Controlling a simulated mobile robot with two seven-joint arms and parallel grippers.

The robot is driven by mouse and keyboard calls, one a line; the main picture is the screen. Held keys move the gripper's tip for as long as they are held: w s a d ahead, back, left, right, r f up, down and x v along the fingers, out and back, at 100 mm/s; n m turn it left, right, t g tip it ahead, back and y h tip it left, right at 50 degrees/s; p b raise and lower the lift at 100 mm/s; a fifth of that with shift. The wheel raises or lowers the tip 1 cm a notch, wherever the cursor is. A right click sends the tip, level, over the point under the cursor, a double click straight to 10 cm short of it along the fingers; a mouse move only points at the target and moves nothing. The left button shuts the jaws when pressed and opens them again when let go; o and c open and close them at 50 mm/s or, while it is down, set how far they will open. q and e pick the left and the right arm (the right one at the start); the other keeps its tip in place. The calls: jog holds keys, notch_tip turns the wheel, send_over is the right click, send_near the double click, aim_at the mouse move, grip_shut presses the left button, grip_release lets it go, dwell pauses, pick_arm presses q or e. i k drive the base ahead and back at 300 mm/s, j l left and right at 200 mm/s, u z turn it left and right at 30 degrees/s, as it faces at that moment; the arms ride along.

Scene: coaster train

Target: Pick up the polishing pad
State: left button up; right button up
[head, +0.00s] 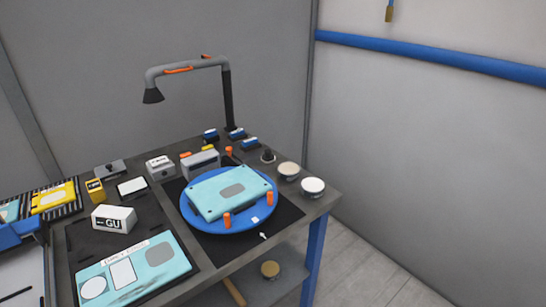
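I cannot tell for sure which thing is the polishing pad. A tan-topped round pad (288,170) and a white-topped round pad (313,186) sit side by side at the bench's right edge. A small round piece with a black knob (268,156) stands just behind them. Another tan round piece (270,269) lies on the lower shelf. A light teal plate with a grey oval (230,192) lies on a blue round turntable (190,214) left of the pads.
Orange pegs (270,198) stand at the turntable's rim. A gooseneck lamp (228,95) rises at the back. A white block (114,219) and a teal labelled panel (135,268) lie on the left. The floor (375,270) right of the bench is clear.

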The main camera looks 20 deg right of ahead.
aim_at(268, 158)
jog(key=l+u, duration=0.3)
jog(key=l, duration=0.55)
jog(key=l+u, duration=0.45)
jog(key=l, duration=0.4)
jog(key=k+l+u, duration=0.15)
jog(key=l+u, duration=0.3)
jog(key=l, duration=0.35)
jog(key=l+u, duration=0.2)
jog(key=l, duration=0.25)
jog(key=k+l+u, duration=0.1)
jog(key=l+u, duration=0.15)
jog(key=l, duration=0.15)
jog(key=l+u, duration=0.4)
jog(key=l, duration=0.45)
